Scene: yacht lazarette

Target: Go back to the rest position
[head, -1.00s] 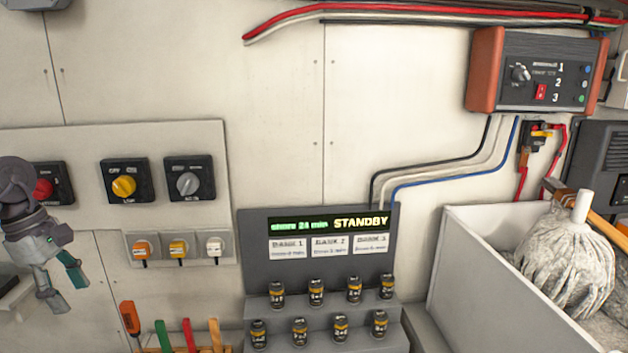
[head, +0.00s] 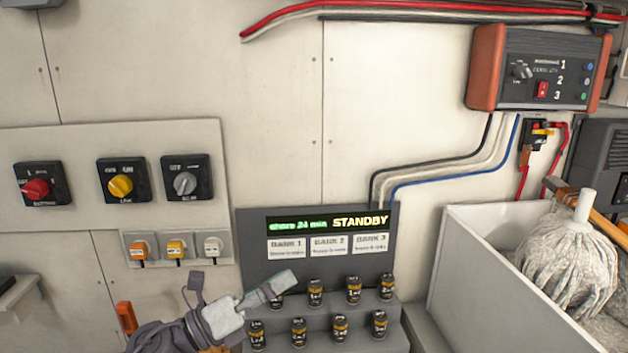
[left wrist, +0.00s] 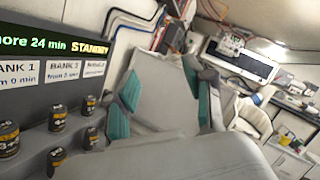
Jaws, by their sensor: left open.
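My left gripper (head: 240,285) is low in the head view, in front of the stepped stand with small dark canisters, and covers part of its left side. Its fingers are spread apart and nothing is between them. In the left wrist view its two grey fingers with teal pads (left wrist: 165,100) are also apart and empty. My right gripper is not in view.
The canister stand (head: 322,327) sits below a display panel (head: 258,262) reading STANDBY. A red knob (head: 35,189), yellow knob (head: 121,187) and grey knob (head: 185,184) are on the left wall. A white bin (head: 470,285) with a mop (head: 568,255) stands right.

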